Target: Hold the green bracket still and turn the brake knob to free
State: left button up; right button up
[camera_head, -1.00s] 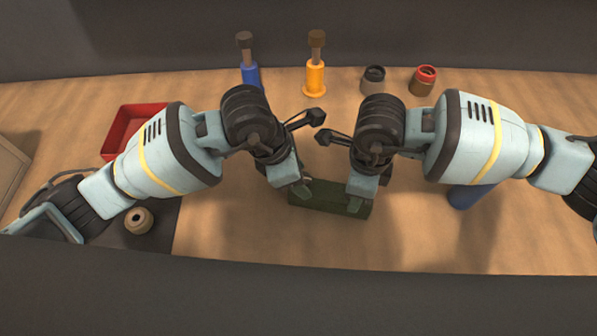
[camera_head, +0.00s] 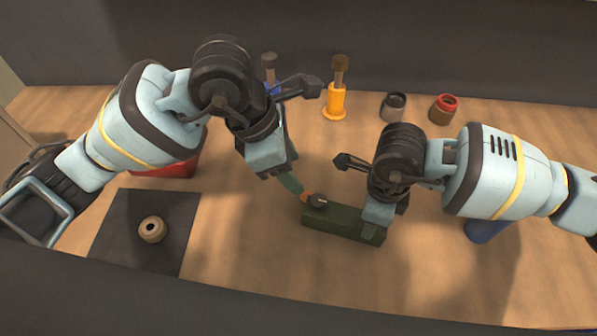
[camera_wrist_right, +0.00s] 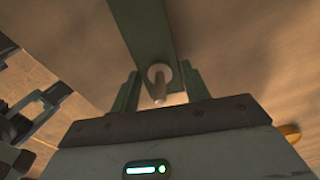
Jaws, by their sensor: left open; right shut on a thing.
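The green bracket (camera_head: 338,222) is a long dark green block lying on the bench in the middle of the head view. My right gripper (camera_head: 377,225) is shut on its right end; in the right wrist view the bracket (camera_wrist_right: 143,30) runs between the two fingers, with a pale pin (camera_wrist_right: 158,82) sticking out. The brake knob (camera_head: 318,201), dark with an orange pointer (camera_head: 306,196), sits on the bracket's left end. The pointer aims left. My left gripper (camera_head: 291,184) is open, above and left of the knob; any contact cannot be told.
Behind stand a yellow cylinder (camera_head: 335,101) with a brown top, a mostly hidden blue one, a dark jar (camera_head: 393,107) and a red-topped jar (camera_head: 444,108). A beige ring (camera_head: 152,229) lies on a dark mat (camera_head: 120,250) at left. A red tray (camera_head: 170,167) is partly hidden.

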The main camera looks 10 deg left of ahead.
dwell(0.4)
jog(key=o, duration=1.4)
notch_tip(320, 180, up, 12)
jog(key=shift+s, duration=0.1)
